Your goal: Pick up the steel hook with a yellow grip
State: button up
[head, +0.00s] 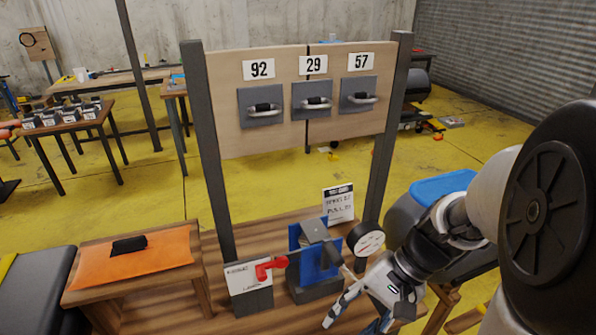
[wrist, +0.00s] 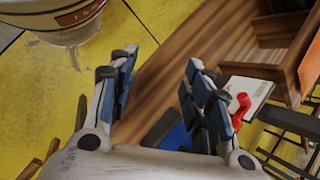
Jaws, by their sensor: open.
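I cannot make out a steel hook with a yellow grip for certain in either view. My gripper (head: 352,314) is low over the front right of the wooden bench (head: 215,318), below the round gauge. In the wrist view my gripper (wrist: 160,70) has its two blue-padded fingers spread wide. Part of the bench is hidden behind my gripper and arm.
A blue and grey fixture (head: 308,262), a red lever (head: 270,268) on a white-labelled block and a dial gauge (head: 366,239) stand close to my gripper. Behind rises a board (head: 225,140) with three handles. An orange mat (head: 165,255) lies on the left table.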

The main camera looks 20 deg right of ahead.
jog(key=w+d+f+m+t+y+p, duration=0.1)
jog(key=d+f+m+t+p, duration=0.1)
jog(key=d+f+m+t, duration=0.6)
jog(key=w+d+f+m+t+y+p, duration=0.1)
jog(key=d+f+m+t, duration=0.45)
jog(key=d+m, duration=0.45)
jog(key=s+d+f+m+t+h+p, duration=0.1)
jog(key=s+d+f+m+t+h, duration=0.45)
jog(key=f+m+h, duration=0.2)
jog(key=shift+g+y, duration=0.25)
jog(key=shift+g, duration=0.25)
jog(key=w, duration=0.4)
jog(key=w+b, duration=0.1)
jog(key=w, duration=0.8)
jog(key=shift+a+r+b, duration=0.15)
jog(key=shift+a+b, duration=0.15)
jog(key=shift+b, duration=0.1)
jog(key=w, duration=0.1)
jog(key=w+b, duration=0.1)
jog(key=w, duration=0.3)
jog(key=shift+a, duration=0.25)
grip_shut()
